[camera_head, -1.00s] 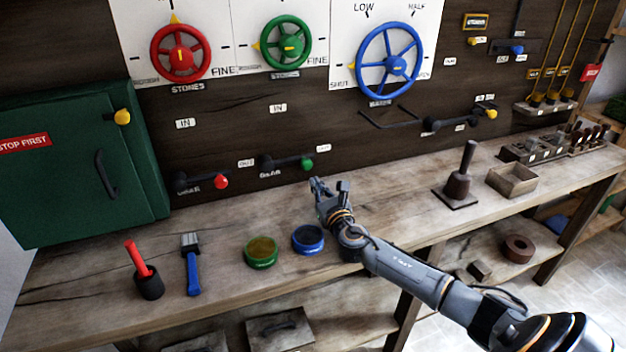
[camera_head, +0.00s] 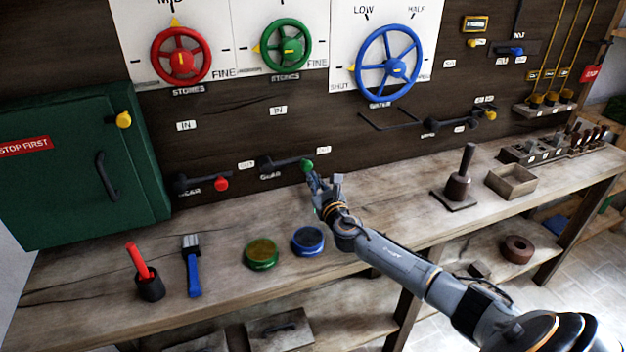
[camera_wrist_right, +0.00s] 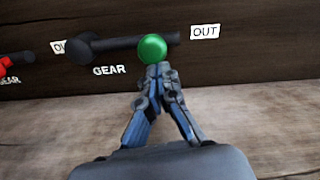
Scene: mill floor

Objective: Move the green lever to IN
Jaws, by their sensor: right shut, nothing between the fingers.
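The green lever is a dark arm lying nearly level on the dark panel, with a green knob (camera_head: 307,165) at its right end, close to the OUT label (camera_head: 324,151). The IN label (camera_head: 279,110) sits above the lever. In the right wrist view the green knob (camera_wrist_right: 153,49) is just above the fingertips, and the OUT label (camera_wrist_right: 205,32) is to its right. My right gripper (camera_head: 325,182) is shut and empty, with its tips just below the knob; it also shows in the right wrist view (camera_wrist_right: 158,72). I cannot tell whether the tips touch the knob. My left gripper is not in view.
A red-knobbed lever (camera_head: 221,184) is to the left on the panel. A green dish (camera_head: 262,255) and a blue dish (camera_head: 308,240) stand on the bench near my right arm. Handwheels, including a blue one (camera_head: 388,63), are above. The bench between the arm and the iron stand (camera_head: 457,188) is clear.

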